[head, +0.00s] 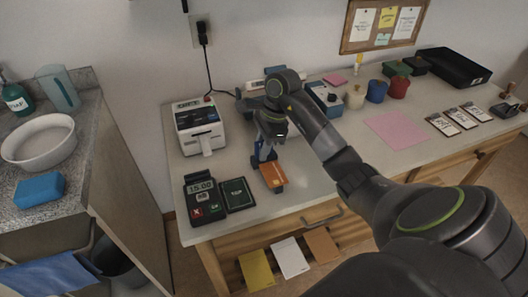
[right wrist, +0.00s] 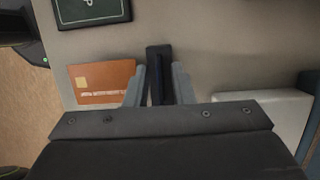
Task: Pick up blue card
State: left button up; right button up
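No card that is clearly blue shows. An orange card (head: 272,174) lies on the white table just in front of my right gripper; it also shows left of the fingers in the right wrist view (right wrist: 102,82). My right gripper (head: 264,156) points down at the tabletop. In the right wrist view its two grey-blue fingers (right wrist: 158,85) stand either side of a narrow dark object (right wrist: 158,72). I cannot tell whether this is a card seen on edge or whether it is gripped. The gripper and arm hide part of the table. My left gripper is out of view.
A card terminal (head: 204,199) and a dark green folder (head: 237,194) lie left of the gripper. A label printer (head: 200,126) stands behind them. A pink sheet (head: 397,130) and several small cups are to the right. The front table edge is close.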

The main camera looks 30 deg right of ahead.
grip_shut()
jog(key=shift+r, duration=0.1)
